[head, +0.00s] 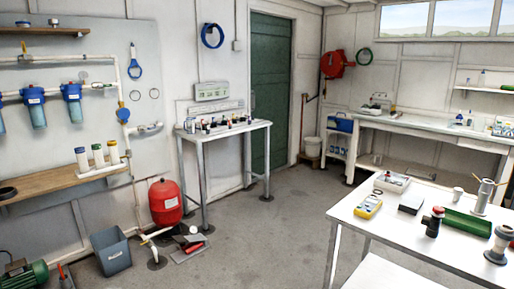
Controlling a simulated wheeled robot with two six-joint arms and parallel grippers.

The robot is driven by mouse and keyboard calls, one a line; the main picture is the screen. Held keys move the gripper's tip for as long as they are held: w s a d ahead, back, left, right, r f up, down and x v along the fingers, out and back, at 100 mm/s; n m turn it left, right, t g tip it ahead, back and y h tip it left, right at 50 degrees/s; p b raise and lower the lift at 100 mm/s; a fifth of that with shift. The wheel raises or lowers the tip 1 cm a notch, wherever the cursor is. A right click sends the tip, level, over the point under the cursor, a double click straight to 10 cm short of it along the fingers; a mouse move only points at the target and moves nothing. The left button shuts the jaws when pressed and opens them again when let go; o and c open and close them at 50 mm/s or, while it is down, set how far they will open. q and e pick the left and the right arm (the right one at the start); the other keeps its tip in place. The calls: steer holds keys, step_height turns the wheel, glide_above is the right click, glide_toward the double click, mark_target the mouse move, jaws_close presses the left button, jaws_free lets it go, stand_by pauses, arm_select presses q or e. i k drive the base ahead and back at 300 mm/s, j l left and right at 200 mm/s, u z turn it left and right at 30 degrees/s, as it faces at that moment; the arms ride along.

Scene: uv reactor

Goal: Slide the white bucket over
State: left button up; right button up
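Neither of my grippers shows in the head view.
A grey bin (111,252) and a red tank (165,203) stand on the floor at left. A white table (395,225) with several tools fills the right foreground. A narrow bench (226,133) stands by the green door (270,90). The middle floor (270,235) is clear.

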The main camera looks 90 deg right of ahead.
mark_target(313, 145)
steer(key=z, duration=3.25)
steer(key=u, duration=0.25)
steer(key=i+u, duration=0.35)
steer(key=i, duration=0.3)
steer(key=i+u, duration=0.3)
steer(key=i, duration=0.35)
steer(key=i+j, duration=0.1)
steer(key=i, duration=0.65)
steer(key=i+j, duration=0.1)
steer(key=i, duration=0.65)
steer(key=i+l+z, duration=0.25)
steer(key=i+z, duration=0.95)
steer(key=i, duration=0.15)
steer(key=i+j+z, duration=0.2)
steer(key=i+z, duration=0.2)
steer(key=i, duration=1)
steer(key=i+l, duration=0.15)
steer(key=i, duration=0.9)
steer(key=i+u, duration=0.2)
steer(key=i, duration=0.5)
steer(key=i+u, duration=0.15)
steer(key=i, duration=0.5)
steer(key=i+l+u, duration=0.2)
steer(key=i, duration=0.45)
